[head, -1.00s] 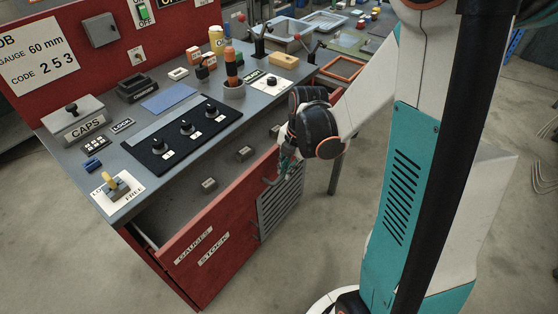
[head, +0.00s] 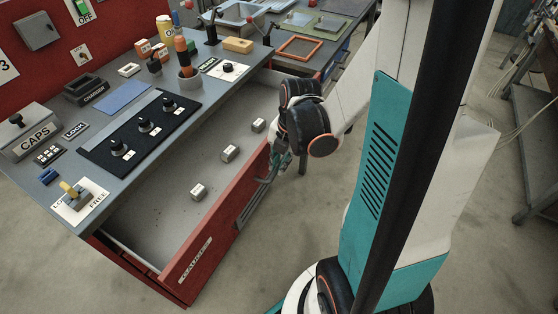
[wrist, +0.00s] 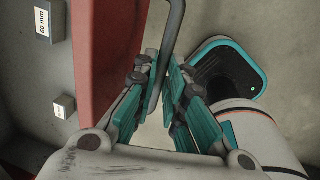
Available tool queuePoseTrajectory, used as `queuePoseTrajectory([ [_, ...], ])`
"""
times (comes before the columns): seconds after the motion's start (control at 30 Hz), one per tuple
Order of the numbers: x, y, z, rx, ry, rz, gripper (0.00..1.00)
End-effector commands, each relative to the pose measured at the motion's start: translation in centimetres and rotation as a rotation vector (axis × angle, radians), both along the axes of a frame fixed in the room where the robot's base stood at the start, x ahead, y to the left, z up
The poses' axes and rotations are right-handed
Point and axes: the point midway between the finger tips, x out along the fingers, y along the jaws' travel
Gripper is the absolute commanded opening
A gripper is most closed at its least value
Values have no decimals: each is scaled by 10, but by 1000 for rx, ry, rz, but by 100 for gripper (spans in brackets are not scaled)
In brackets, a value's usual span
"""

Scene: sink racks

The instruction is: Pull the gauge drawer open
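The gauge drawer, with its red front (head: 208,245) labelled GAUGES, stands well out from the grey-topped bench in the head view. Its grey inside is exposed. Three small labelled gauge blocks lie in it: a near one (head: 198,192), a middle one (head: 230,152) and a far one (head: 258,125). My gripper (head: 276,168) is at the outer side of the drawer front, at the bar handle (wrist: 168,45). In the wrist view the teal-padded fingers (wrist: 158,78) close around the bar. A block marked 60 mm (wrist: 48,20) shows inside the drawer there.
The bench top (head: 190,120) carries a black knob panel (head: 128,142), a LOCK/FREE lever (head: 76,195), a CAPS box (head: 25,135) and an orange-handled tool in a cup (head: 188,80). Floor in front of the drawer is clear. Another bench (head: 530,120) stands at far right.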

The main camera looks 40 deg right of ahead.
Motion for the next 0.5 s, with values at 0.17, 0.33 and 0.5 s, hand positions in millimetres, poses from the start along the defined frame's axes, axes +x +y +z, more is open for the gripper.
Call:
queuePoseTrajectory([
  [0.17,0,0,0,0,0,0,31],
  [0.33,0,0,0,0,0,0,31],
  [0.5,0,0,0,0,0,0,31],
])
